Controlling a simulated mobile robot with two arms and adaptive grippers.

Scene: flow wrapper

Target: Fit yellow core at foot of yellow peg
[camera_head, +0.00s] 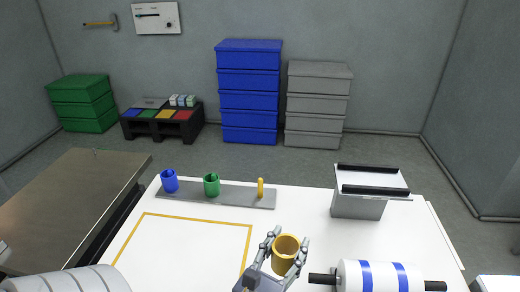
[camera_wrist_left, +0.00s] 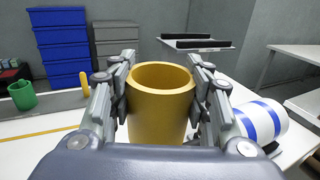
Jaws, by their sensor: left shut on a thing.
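My left gripper (camera_head: 286,252) is shut on the yellow core (camera_head: 286,248), a hollow open-topped cylinder held upright. In the left wrist view the core (camera_wrist_left: 160,108) sits between the two fingers, its opening facing up. The yellow peg (camera_head: 261,187) stands bare on the right end of a grey rail at the back of the white table. In the left wrist view the peg (camera_wrist_left: 84,97) shows left of the core. The core is apart from the peg, nearer to me and to its right. My right gripper is not in view.
The grey rail (camera_head: 238,196) also carries a blue core (camera_head: 169,181) and a green core (camera_head: 211,185). A white roll with blue stripes (camera_head: 350,274) lies right of my gripper. A grey stand with black bars (camera_head: 358,207) is at the right. The yellow-outlined area (camera_head: 185,255) is clear.

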